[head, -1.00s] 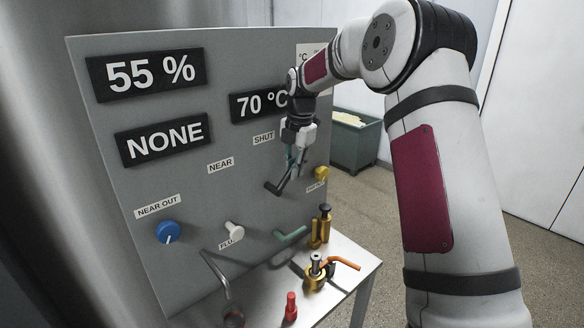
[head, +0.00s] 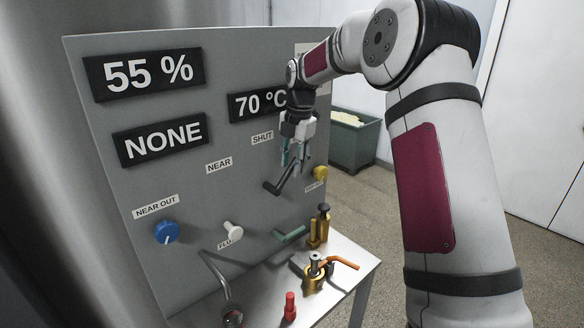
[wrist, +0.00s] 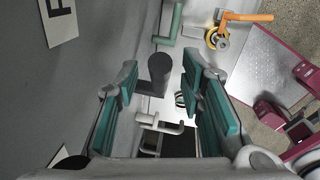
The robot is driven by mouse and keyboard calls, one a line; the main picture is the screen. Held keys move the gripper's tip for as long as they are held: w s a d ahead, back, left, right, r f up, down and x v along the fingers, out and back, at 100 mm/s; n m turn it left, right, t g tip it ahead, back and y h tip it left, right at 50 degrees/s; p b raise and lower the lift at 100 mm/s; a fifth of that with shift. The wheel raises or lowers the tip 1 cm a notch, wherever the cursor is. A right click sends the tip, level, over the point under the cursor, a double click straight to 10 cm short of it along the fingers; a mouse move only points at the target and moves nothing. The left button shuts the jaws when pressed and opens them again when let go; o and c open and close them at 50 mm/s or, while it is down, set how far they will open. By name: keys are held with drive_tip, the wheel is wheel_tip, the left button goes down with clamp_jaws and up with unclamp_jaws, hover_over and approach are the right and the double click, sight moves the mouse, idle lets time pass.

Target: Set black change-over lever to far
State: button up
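The black change-over lever (head: 277,186) juts out from the grey panel, its handle slanting up to the right. My gripper (head: 296,160) is just in front of it, pointing down, with teal-padded fingers spread apart. In the wrist view the lever's dark round end (wrist: 158,67) shows in the gap between the two fingers, and neither finger is clearly touching it. My gripper is open and holds nothing. In the head view the fingers cover part of the handle's upper end. I see a "NEAR" label (head: 219,165) to the left of the lever.
A green lever (head: 291,235), a white knob (head: 232,230) and a blue dial (head: 167,232) are lower on the panel. A yellow knob (head: 320,173) is close to the right. Brass valves, one with an orange handle (head: 343,262), and a red-capped part (head: 290,307) stand on the shelf below.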

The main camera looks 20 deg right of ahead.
wheel_tip(320, 180, up, 10)
drive_tip(key=s, duration=0.1)
drive_tip(key=shift+s+d, duration=0.15)
drive_tip(key=shift+d, duration=0.1)
idle(0.4)
drive_tip(key=s+a+r+m+t, duration=0.1)
drive_tip(key=s+a+r+m, duration=0.1)
drive_tip(key=s+a+m, duration=0.3)
drive_tip(key=s+a+r+m+h, duration=0.1)
drive_tip(key=s+r+m, duration=0.1)
drive_tip(key=s, duration=0.5)
drive_tip(key=s+a+r+m+t, duration=0.1)
drive_tip(key=s+a+r+m, duration=0.25)
drive_tip(key=s, duration=0.25)
drive_tip(key=s+a+f+m+t, duration=0.1)
drive_tip(key=s+f+m, duration=0.3)
drive_tip(key=s, duration=0.5)
drive_tip(key=s+f+m+t, duration=0.1)
drive_tip(key=s+f+m, duration=0.3)
drive_tip(key=s+m, duration=0.4)
drive_tip(key=shift+s+a+m, duration=0.35)
drive_tip(key=shift+s, duration=0.85)
